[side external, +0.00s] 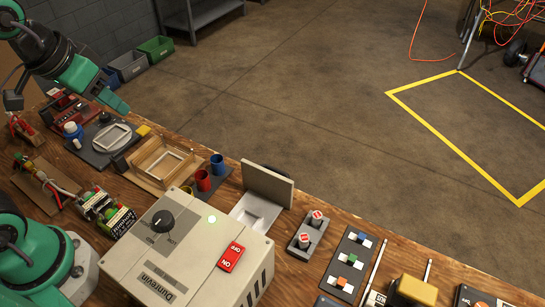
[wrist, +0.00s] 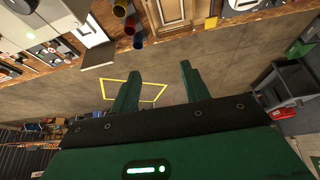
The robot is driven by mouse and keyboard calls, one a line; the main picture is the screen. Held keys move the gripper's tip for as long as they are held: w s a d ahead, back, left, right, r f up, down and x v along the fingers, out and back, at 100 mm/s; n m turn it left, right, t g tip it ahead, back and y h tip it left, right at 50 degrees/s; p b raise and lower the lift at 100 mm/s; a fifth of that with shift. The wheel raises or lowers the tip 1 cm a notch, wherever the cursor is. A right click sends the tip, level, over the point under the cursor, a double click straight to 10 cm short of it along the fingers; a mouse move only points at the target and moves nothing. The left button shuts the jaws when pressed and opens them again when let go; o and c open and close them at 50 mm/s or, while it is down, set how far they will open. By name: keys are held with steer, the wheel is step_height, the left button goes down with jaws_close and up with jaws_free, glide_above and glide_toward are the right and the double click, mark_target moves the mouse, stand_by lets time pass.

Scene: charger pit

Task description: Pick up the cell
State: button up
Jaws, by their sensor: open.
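I cannot tell for certain which thing is the cell. Two short white cylinders with red-marked tops (side external: 304,240) stand in a grey block right of the charger box. Green-and-white labelled blocks (side external: 108,212) sit at the box's left. My gripper (side external: 116,94) is at the upper left in the side view, raised above the bench's far edge and apart from both. In the wrist view my gripper (wrist: 160,72) is open and empty, with only floor between its fingers. The grey charger box (side external: 190,255) has a black knob, a red ON/OFF switch and a lit green lamp.
A wooden frame (side external: 160,162), a red cup (side external: 203,181) and a blue cup (side external: 217,165) stand behind the box. An upright panel (side external: 267,186) is at the bench edge. A switch board (side external: 350,262) and a yellow block (side external: 414,290) lie at right.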

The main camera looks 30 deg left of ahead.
steer(key=w+d+g, duration=0.1)
steer(key=w+d, duration=0.6)
steer(key=m+g, duration=0.3)
steer(key=g, duration=0.1)
glide_above(317, 214)
step_height(317, 214, down, 15)
steer(key=shift+a+f, duration=0.1)
steer(key=shift+a, duration=0.05)
steer(key=shift+d+f, duration=0.2)
steer(key=shift+d, duration=0.05)
steer(key=shift+f, duration=3.9)
jaws_close()
